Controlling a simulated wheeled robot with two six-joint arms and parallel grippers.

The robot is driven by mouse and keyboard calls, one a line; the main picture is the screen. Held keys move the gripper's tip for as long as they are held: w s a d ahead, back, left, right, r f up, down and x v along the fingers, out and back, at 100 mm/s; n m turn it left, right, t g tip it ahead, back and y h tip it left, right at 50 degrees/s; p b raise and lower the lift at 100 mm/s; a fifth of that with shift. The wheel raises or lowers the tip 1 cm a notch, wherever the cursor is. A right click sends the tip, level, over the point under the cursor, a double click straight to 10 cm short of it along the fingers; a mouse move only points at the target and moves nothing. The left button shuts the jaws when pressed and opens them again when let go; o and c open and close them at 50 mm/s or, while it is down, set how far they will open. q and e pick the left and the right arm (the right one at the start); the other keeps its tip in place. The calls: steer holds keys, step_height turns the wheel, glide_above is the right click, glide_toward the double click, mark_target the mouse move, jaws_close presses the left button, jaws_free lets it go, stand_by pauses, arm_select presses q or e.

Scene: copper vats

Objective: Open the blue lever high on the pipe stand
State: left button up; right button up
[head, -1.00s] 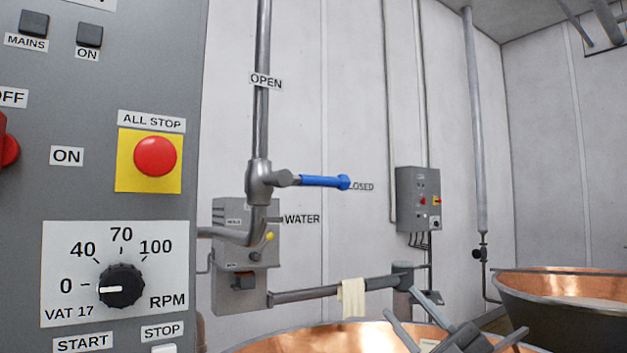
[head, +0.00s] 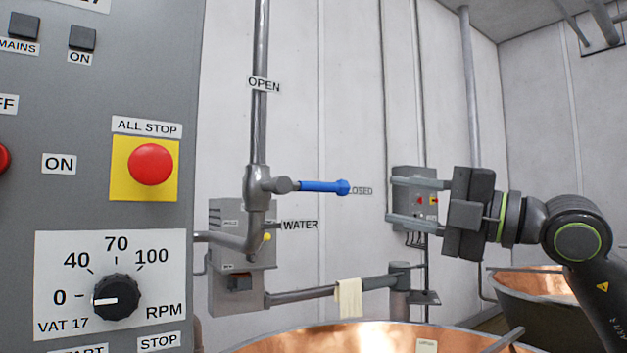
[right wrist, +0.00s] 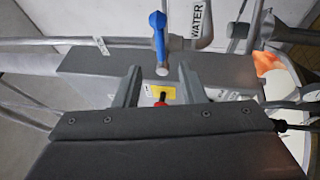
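The blue lever (head: 322,186) sticks out to the right from a grey valve on the vertical pipe (head: 261,130), level and pointing at the CLOSED label (head: 359,191). The OPEN label (head: 264,85) is higher on the pipe; the WATER label (head: 300,225) is below. My right gripper (head: 390,200) is open and empty, its fingers pointing left, a short way right of the lever's tip. In the right wrist view the lever (right wrist: 158,34) shows ahead, beyond the open fingers (right wrist: 160,80), apart from them. My left gripper is not in view.
A grey control panel with a red ALL STOP button (head: 150,164) fills the left side. A horizontal pipe with a cloth (head: 348,298) runs below the lever. Copper vats (head: 350,338) stand at the bottom and right. A grey box (head: 408,180) is on the wall behind my gripper.

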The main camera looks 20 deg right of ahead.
mark_target(328, 188)
steer(key=p+x, duration=0.3)
steer(key=x, duration=0.4)
steer(key=p+x, duration=0.3)
steer(key=x, duration=0.3)
steer(key=shift+w+a+r+p, duration=0.2)
steer(key=shift+a+r+p, duration=0.1)
steer(key=shift+p, duration=0.1)
steer(key=shift+p+x, duration=0.3)
steer(key=shift+x, duration=0.55)
steer(key=shift+f, duration=0.15)
steer(key=shift+c, duration=0.5)
jaws_close()
